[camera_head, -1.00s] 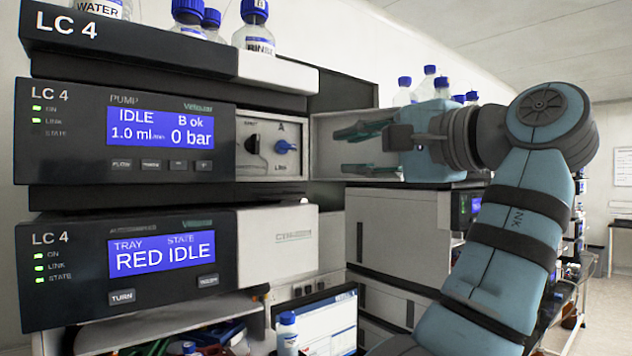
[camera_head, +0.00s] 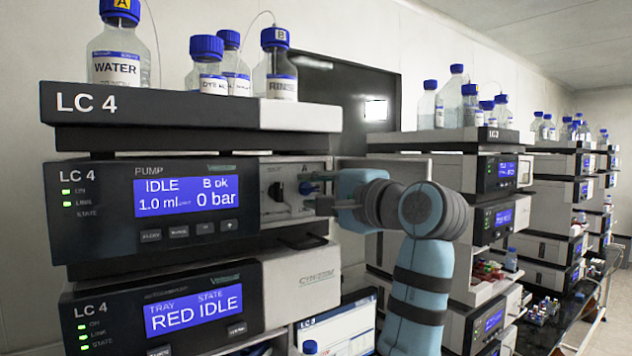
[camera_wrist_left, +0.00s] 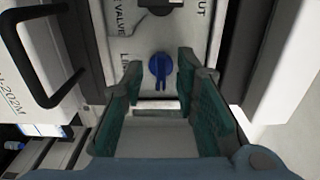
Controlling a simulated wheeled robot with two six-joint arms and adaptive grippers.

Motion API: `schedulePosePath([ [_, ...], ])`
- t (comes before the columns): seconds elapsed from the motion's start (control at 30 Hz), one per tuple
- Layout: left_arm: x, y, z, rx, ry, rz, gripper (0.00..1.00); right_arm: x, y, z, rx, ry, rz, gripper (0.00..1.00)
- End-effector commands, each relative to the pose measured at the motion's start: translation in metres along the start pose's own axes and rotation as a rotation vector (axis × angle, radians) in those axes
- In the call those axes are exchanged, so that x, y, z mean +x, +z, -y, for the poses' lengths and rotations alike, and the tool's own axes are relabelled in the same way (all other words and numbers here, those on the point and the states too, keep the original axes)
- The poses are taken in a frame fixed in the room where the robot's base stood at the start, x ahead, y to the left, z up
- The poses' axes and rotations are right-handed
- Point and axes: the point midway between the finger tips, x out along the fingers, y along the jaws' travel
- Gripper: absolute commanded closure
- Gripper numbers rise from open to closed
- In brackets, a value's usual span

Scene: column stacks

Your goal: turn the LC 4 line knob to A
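The blue line knob (camera_head: 307,187) is on the pump panel of the LC 4 stack, right of a black knob (camera_head: 275,191). An "A" is printed just above it. In the left wrist view the blue knob (camera_wrist_left: 159,67) has its narrow handle pointing down the picture. My left gripper (camera_wrist_left: 160,76) is open, its two green fingers apart on either side of the knob's line; I cannot tell whether the tips reach around it. In the head view my left gripper (camera_head: 325,201) is at the panel, its fingertips hard to make out. My right gripper is not in view.
The pump's display (camera_head: 186,197) reads IDLE and 0 bar. Bottles (camera_head: 118,56) stand on top of the stack. A black handle (camera_wrist_left: 40,50) sticks out on the left in the wrist view. More instrument stacks (camera_head: 500,170) stand to the right.

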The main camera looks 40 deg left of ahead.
Motion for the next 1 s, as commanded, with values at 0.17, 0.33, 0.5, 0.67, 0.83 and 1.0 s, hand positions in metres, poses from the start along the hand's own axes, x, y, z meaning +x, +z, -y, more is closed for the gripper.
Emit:
schedulePosePath([
  [0.17, 0.0038, 0.0002, -0.0004, 0.0, 0.0, 0.001, 0.72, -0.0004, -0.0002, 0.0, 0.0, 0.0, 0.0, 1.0],
  [0.33, 0.0034, 0.0001, -0.0005, 0.0, 0.0, 0.0, 0.8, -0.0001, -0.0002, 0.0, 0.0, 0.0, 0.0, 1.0],
  [0.5, 0.0033, 0.0001, -0.0004, 0.0, 0.0, 0.0, 1.0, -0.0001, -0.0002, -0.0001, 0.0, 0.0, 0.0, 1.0],
  [0.67, 0.0033, 0.0001, -0.0001, -0.001, -0.001, 0.0, 1.0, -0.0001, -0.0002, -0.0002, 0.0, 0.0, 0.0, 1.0],
  [0.83, 0.0033, 0.0001, 0.0002, -0.017, -0.002, 0.0, 1.0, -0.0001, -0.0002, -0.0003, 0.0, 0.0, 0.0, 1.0],
  [1.0, 0.0033, 0.0001, 0.0004, -0.073, -0.002, 0.0, 1.0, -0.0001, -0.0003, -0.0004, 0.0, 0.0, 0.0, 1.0],
])
